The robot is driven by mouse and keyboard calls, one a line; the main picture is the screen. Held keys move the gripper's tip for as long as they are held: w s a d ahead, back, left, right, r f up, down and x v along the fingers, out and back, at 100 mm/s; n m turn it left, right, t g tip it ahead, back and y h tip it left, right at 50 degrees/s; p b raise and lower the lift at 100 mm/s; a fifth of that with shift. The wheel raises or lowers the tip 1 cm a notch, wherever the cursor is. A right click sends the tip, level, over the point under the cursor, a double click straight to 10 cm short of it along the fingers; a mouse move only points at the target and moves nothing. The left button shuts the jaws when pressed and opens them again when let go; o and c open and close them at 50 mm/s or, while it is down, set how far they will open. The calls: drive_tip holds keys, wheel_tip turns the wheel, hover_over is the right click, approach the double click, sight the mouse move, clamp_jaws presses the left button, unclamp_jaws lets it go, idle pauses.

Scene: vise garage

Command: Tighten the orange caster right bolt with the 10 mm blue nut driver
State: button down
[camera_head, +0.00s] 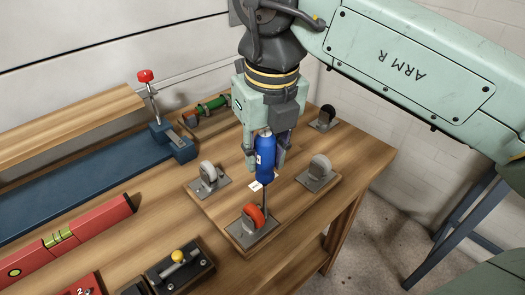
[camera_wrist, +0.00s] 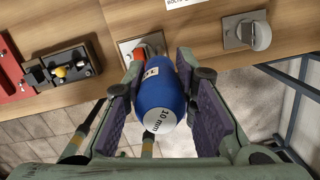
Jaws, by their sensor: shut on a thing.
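My gripper (camera_head: 265,155) is shut on the blue nut driver (camera_head: 265,160), which hangs upright with its shaft pointing down. In the wrist view the nut driver (camera_wrist: 158,108) sits between the two finger pads and its end cap reads "10 mm". The orange caster (camera_head: 253,217) stands on a grey plate at the near corner of the wooden board. The shaft comes down beside the orange wheel, at its back right. I cannot tell whether the tip touches the bolt. The orange caster (camera_wrist: 139,53) is mostly hidden behind the driver in the wrist view.
Grey casters stand left (camera_head: 208,178) and right (camera_head: 316,170) of the driver, and a black one (camera_head: 323,117) farther back. A green tool (camera_head: 207,107) lies in a holder. A blue vise (camera_head: 180,145), a red level (camera_head: 70,238) and a yellow-knobbed tool (camera_head: 178,260) are at the left.

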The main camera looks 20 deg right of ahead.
drive_tip(key=m, duration=0.4)
drive_tip(key=shift+s+r+m+h, duration=0.1)
drive_tip(key=shift+m+h, duration=0.2)
